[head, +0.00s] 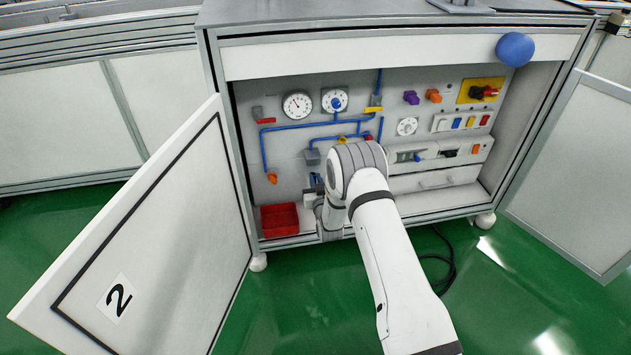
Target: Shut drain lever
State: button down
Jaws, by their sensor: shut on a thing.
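My gripper (313,189) is inside the open cabinet, low on the panel and just below a small grey box (312,157) on the blue pipework. It is shut on a small blue part (317,179), which looks like the drain lever. My own wrist and arm cover most of this part, so its angle cannot be told. An orange valve handle (272,178) sits to the left, at the lower end of the blue pipe (264,150), apart from my gripper.
A red bin (280,220) stands on the cabinet floor, left of my wrist. The left door (150,240), marked 2, and the right door (580,170) are open. Gauges, knobs and switches fill the upper panel. A black cable (445,265) lies on the green floor.

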jog(key=shift+d, duration=0.1)
jog(key=shift+w+d+f+m, duration=0.15)
jog(key=shift+d+f+m, duration=0.5)
jog(key=shift+m, duration=2.3)
jog(key=shift+w+d+f+m, duration=0.15)
jog(key=shift+d+f+m, duration=0.5)
jog(key=shift+m, duration=2.35)
jog(key=shift+w+d+f+m, duration=0.15)
jog(key=shift+d+f+m, duration=0.5)
jog(key=shift+m, duration=2.3)
jog(key=shift+a+f, duration=0.15)
jog(key=c, duration=1.4)
grip_release()
jog(key=shift+c, duration=0.2)
jog(key=p+v, duration=0.3)
jog(key=v, duration=0.4)
jog(key=shift+s, duration=0.4)
